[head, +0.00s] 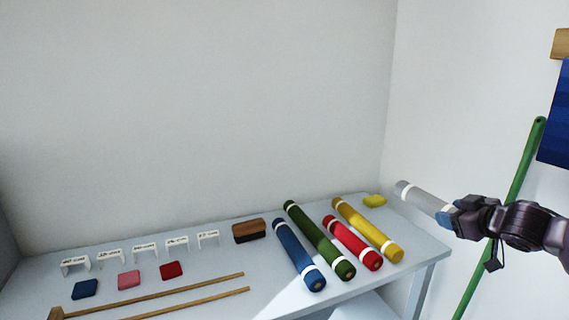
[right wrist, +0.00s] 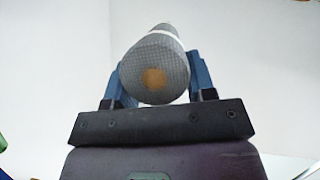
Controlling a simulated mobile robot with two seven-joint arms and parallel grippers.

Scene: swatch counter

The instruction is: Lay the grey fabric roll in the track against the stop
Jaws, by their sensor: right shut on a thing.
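The grey fabric roll (head: 418,196), with white bands, is held in my right gripper (head: 452,219), beyond the table's right end and above its top. In the right wrist view the roll (right wrist: 155,78) shows its round end with a brown core, between the two blue fingers, which are shut on it. The track (head: 170,296) is two thin wooden rails on the table at the lower left, with a wooden stop (head: 56,313) at its left end, partly cut off by the picture's edge. No roll shows between the rails in view. My left gripper is not in view.
Blue (head: 298,253), green (head: 318,240), red (head: 352,243) and yellow (head: 368,230) rolls lie side by side on the table (head: 215,262). A brush-like block (head: 249,230), small label stands (head: 145,250) and coloured swatches (head: 129,281) sit behind the track. A green pole (head: 520,170) leans at the right.

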